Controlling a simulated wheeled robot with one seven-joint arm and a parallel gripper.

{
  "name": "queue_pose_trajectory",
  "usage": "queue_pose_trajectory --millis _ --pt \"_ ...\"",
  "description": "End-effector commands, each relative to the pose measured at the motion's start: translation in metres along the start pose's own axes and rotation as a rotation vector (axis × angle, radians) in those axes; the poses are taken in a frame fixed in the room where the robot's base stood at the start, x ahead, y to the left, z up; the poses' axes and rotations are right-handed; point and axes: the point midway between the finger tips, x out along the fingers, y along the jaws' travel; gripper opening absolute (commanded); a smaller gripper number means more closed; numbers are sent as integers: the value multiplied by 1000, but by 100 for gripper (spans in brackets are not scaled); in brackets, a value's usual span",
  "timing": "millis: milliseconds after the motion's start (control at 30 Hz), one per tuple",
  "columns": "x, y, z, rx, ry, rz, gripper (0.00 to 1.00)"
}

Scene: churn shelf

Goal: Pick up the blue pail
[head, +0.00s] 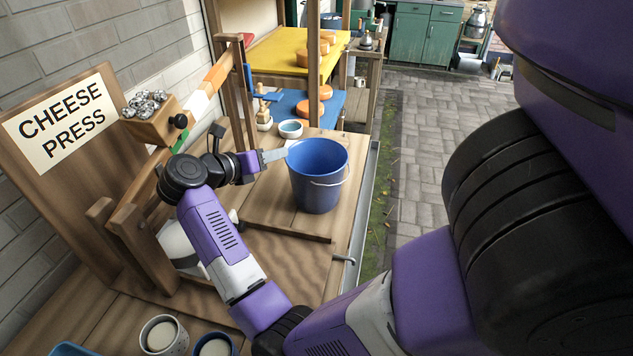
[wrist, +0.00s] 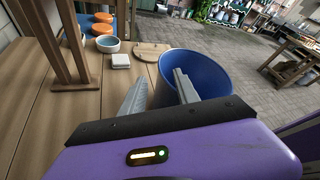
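The blue pail (head: 318,180) stands upright on the wooden bench, with its open top up and a thin wire handle hanging at its front right. It also shows in the wrist view (wrist: 210,75). My gripper (head: 285,152) is at the pail's left rim, roughly at rim height. In the wrist view my gripper (wrist: 161,76) has its two fingers apart, with the pail's near-left rim between them. The right finger overlaps the pail's inside and the left finger is outside it. I cannot tell whether either finger touches the pail.
A wooden cheese press frame (head: 128,235) with a sign stands left. A small blue-and-white bowl (head: 291,129) is behind the pail. Two cups (head: 163,336) stand at the front. Yellow and blue shelves (head: 285,52) hold orange cheeses behind. Paving (head: 430,150) lies open to the right.

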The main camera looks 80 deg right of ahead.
Motion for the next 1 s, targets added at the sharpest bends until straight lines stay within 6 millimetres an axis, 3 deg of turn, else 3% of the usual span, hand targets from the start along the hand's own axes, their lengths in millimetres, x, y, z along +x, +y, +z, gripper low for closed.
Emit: queue_pose_trajectory --millis 533,867,1000 --pt "65 -2 2 -1 1 -3 37" --pt "74 -1 1 0 -2 1 37" --pt "73 -1 1 0 -2 0 14"
